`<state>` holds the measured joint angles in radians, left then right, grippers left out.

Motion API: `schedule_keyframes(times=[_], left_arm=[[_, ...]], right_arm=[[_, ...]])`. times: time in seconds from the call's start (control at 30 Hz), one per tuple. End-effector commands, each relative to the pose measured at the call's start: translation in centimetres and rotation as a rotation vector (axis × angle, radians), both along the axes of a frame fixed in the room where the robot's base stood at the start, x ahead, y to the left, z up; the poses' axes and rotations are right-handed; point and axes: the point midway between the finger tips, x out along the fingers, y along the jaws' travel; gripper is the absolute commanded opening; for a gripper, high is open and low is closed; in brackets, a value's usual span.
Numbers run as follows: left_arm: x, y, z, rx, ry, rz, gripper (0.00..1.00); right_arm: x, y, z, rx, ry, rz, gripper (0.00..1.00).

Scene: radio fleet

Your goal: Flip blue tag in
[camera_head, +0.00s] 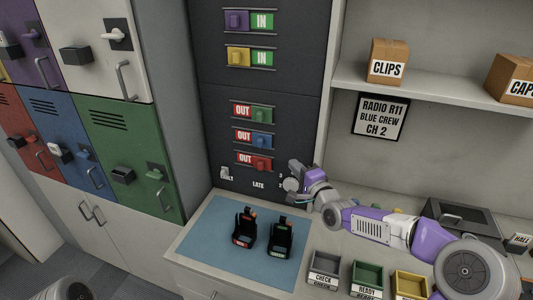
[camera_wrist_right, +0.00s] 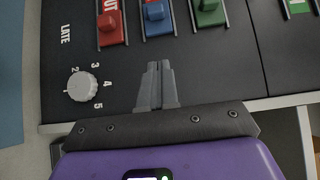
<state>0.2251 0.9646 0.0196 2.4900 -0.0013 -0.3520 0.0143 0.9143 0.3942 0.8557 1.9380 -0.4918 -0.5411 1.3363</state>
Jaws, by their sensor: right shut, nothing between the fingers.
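The blue tag (camera_head: 262,140) sits at the right end of its slot on the dark board, with a red OUT label (camera_head: 243,136) showing to its left. It also shows at the top of the right wrist view (camera_wrist_right: 157,18). My right gripper (camera_head: 293,166) is at the board's lower right, below and to the right of the blue tag. In the right wrist view its fingertips (camera_wrist_right: 159,65) are together and empty, pointing toward the blue tag, with a visible gap between. My left gripper is not in view.
Green (camera_head: 262,115) and red (camera_head: 261,163) tags, both at OUT, lie above and below the blue one. Purple (camera_head: 237,20) and yellow (camera_head: 240,56) tags show IN. A white dial (camera_wrist_right: 80,87) is beside my gripper. Two radios (camera_head: 244,232) stand on a blue mat (camera_head: 205,235).

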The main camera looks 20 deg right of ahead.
Motion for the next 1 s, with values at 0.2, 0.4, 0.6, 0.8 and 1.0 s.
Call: schedule_keyframes(times=[0.2,0.4,0.6,0.8,1.0], left_arm=[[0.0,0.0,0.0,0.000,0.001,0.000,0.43],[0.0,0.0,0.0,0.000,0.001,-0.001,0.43],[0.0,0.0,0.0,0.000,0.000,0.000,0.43],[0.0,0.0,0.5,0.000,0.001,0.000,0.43],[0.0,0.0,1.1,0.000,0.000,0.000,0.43]], right_arm=[[0.0,0.0,0.0,-0.001,-0.001,0.000,0.00],[0.2,0.1,0.0,0.000,-0.001,0.001,0.00],[2.2,0.6,0.0,0.003,-0.001,0.003,0.00],[5.8,1.3,0.0,0.004,0.000,0.003,0.00],[9.2,1.9,0.0,0.002,-0.001,0.002,0.00]])
